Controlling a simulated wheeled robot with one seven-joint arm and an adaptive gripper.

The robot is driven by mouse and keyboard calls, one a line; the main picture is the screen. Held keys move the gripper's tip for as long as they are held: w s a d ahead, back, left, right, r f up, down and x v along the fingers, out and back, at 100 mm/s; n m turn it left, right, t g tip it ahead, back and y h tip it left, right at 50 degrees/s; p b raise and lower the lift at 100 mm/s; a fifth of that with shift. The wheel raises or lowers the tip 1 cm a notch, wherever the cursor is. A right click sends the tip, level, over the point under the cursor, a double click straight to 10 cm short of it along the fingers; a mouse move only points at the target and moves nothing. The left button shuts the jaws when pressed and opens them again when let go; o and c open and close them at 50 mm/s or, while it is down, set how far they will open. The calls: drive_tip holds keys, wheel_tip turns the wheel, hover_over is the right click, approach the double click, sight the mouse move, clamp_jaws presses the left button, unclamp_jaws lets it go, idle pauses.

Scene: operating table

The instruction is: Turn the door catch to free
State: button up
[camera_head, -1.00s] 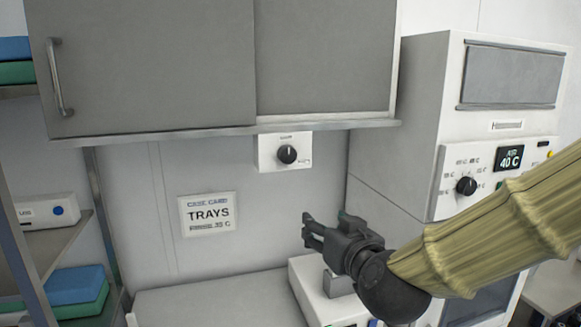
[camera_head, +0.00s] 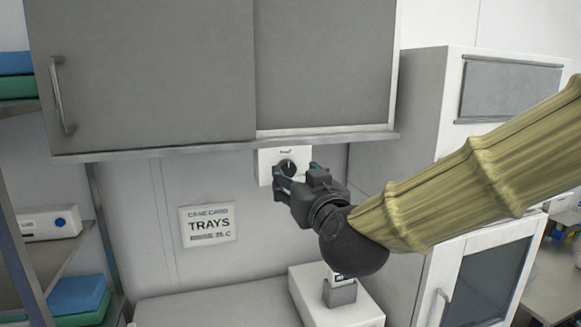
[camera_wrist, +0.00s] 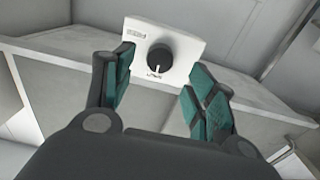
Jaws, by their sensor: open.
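The door catch is a round black knob (camera_head: 287,167) on a small white plate (camera_head: 265,166) under the wall cabinet. In the wrist view the knob (camera_wrist: 160,58) has a pale pointer line, and the plate (camera_wrist: 190,45) carries small lettering too small to read surely. My gripper (camera_head: 281,178) is open in front of the plate. In the wrist view its teal-padded fingers (camera_wrist: 162,92) stand left and right of the knob, apart from it, with the knob between and beyond them. Part of the knob is hidden by my gripper in the head view.
The grey cabinet (camera_head: 150,75) with a handle (camera_head: 61,95) hangs above, its lower ledge (camera_head: 220,145) just over the plate. A white cabinet (camera_head: 400,150) stands at right, and a white box (camera_head: 350,305) sits below.

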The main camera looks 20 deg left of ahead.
sight(289, 170)
drive_tip(key=shift+p+x, duration=0.8)
drive_tip(key=shift+x, duration=1.55)
drive_tip(key=shift+c, duration=0.4)
drive_tip(key=c, duration=1)
